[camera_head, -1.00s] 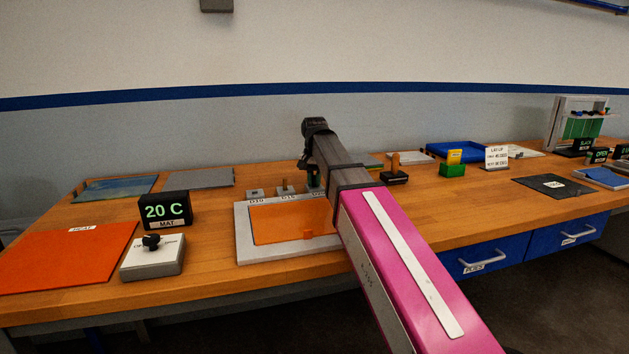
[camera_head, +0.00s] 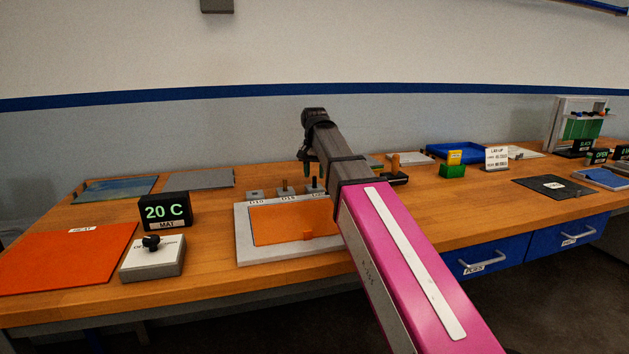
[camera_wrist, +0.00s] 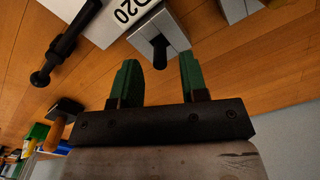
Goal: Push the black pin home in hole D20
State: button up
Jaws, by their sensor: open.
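The black pin (camera_wrist: 160,50) stands in a small grey block (camera_wrist: 166,28) beside the plate label ending in 20 (camera_wrist: 130,10) in the wrist view. Part of the pin sticks out of the block; how deep it sits I cannot tell. The pin also shows in the head view (camera_head: 315,183), at the right of a row of three blocks. My gripper (camera_wrist: 159,62) is open and empty, its green fingers apart, with the pin's end showing between and just beyond the fingertips. In the head view my gripper (camera_head: 306,168) is above and slightly left of the pin.
The grey plate with an orange panel (camera_head: 285,225) lies in front of the blocks. Left are a 20 C display (camera_head: 165,211), a knob box (camera_head: 153,256) and an orange mat (camera_head: 65,258). A black-based wooden peg (camera_head: 395,163) and a green block (camera_head: 452,171) stand right.

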notch_tip(320, 180, up, 9)
dwell(0.3)
jog(key=shift+f, duration=0.1)
